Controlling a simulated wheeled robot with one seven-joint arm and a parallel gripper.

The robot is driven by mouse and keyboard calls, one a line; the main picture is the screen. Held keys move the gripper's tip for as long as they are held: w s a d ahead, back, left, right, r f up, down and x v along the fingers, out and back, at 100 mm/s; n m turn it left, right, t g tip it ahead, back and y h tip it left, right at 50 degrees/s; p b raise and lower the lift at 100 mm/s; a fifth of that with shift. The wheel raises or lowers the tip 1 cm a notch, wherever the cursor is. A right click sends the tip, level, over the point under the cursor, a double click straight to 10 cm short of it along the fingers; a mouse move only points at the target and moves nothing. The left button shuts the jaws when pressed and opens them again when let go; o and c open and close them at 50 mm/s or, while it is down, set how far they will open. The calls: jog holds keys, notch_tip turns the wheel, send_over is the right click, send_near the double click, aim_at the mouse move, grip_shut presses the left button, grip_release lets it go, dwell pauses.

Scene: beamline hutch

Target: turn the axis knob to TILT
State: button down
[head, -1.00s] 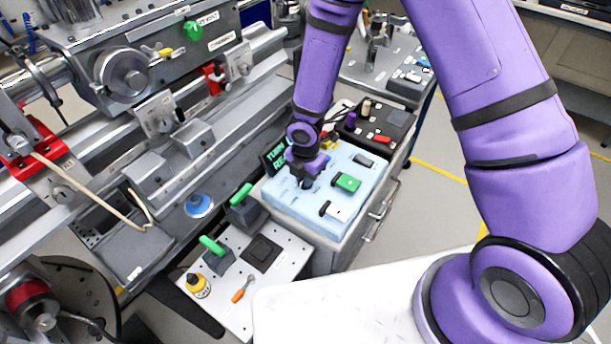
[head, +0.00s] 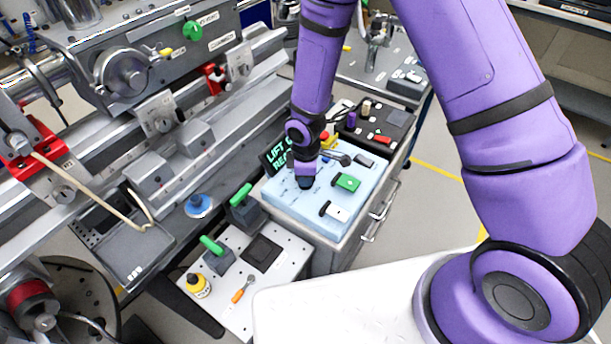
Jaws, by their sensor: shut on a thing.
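The light blue control panel (head: 285,203) sits on a grey cabinet in the middle of the head view. My gripper (head: 305,182) points down onto the left part of its top. It is shut on a small dark knob, which it mostly hides, so I cannot read the knob's pointer or its TILT mark. A dark display (head: 277,155) behind the gripper shows green text starting with "LIFT"; the rest is partly covered by my arm.
Near the gripper are a green switch (head: 347,182), a white switch (head: 336,211), a black lever (head: 342,158) and a red-and-yellow button (head: 327,140). A white plate (head: 228,303) with green-handled levers lies front left. Metal beamline rails run along the left.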

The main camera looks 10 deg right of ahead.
jog(key=m, duration=0.5)
jog(key=shift+m, duration=0.3)
jog(key=m, duration=0.4)
jog(key=shift+m, duration=0.4)
jog(key=c, duration=1.1)
grip_release()
notch_tip(320, 180, up, 11)
jog(key=shift+f, duration=0.1)
